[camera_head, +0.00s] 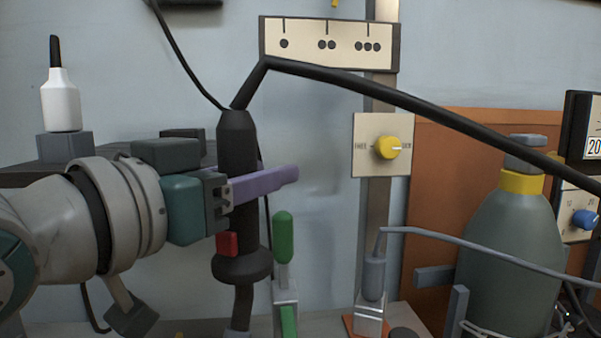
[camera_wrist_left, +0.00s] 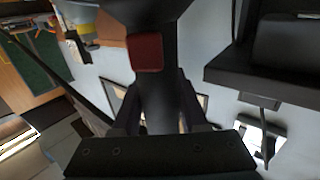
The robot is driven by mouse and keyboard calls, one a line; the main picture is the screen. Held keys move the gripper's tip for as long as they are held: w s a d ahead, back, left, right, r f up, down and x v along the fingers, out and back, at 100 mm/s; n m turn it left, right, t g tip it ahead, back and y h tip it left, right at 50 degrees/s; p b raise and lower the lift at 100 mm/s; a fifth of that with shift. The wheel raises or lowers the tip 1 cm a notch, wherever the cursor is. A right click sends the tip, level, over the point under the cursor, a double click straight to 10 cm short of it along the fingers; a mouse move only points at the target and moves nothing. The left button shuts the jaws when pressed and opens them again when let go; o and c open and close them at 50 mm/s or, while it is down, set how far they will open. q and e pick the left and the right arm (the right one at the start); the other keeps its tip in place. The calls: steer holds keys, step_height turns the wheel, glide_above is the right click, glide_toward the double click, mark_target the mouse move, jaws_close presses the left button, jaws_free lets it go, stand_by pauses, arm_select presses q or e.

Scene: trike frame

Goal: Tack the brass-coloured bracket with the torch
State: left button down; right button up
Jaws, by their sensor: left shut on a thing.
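The torch (camera_head: 237,140) is black, with a red button (camera_head: 230,244) low on its body and a wide collar below. It stands nearly upright in the middle left of the head view, with a black cable from its top. My left gripper (camera_head: 262,184) is shut on the torch's body; its purple finger crosses in front. In the left wrist view the torch (camera_wrist_left: 165,90) fills the middle, red button toward the camera. Its tip is hidden. I see no brass-coloured bracket. My right gripper is in neither view.
A green-handled tool (camera_head: 283,238) stands close right of the torch. A panel with a yellow knob (camera_head: 386,148) is on a post. A grey-green gas cylinder (camera_head: 510,245) stands at the right. A white bottle (camera_head: 61,105) is at the left. The torch cable crosses to the right.

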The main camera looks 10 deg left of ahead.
arm_select(q)
steer(key=shift+p, duration=0.3)
steer(key=shift+f, duration=0.3)
stand_by(1.0)
steer(key=shift+f, duration=0.1)
stand_by(1.3)
step_height(320, 180, up, 7)
steer(key=p, duration=0.8)
stand_by(1.0)
